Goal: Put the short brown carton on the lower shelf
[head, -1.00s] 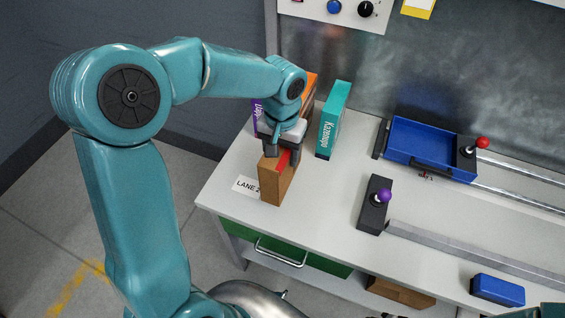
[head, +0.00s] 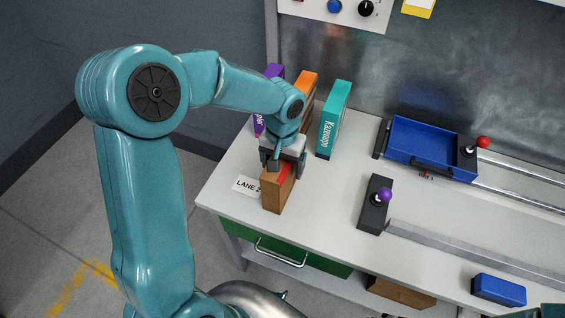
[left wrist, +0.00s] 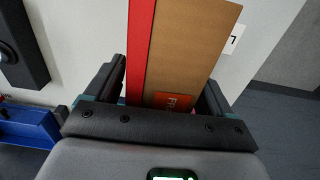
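The short brown carton (head: 279,194) has a red strip and stands upright at the table's near left, beside the "LANE 2" label. My left gripper (head: 284,164) is above it, with a finger on each side of its top. In the left wrist view the carton (left wrist: 188,45) fills the space between the fingers (left wrist: 163,92), and both lie close against it. I cannot tell whether its base touches the table. The lower shelf (head: 322,286) shows partly under the table. My right gripper is out of view.
Purple (head: 273,72), orange (head: 305,88) and teal (head: 334,120) boxes stand behind the carton. A black block with a purple knob (head: 374,205) is to the right. A green drawer (head: 320,262) hangs under the tabletop. A brown box (head: 400,292) occupies part of the lower shelf.

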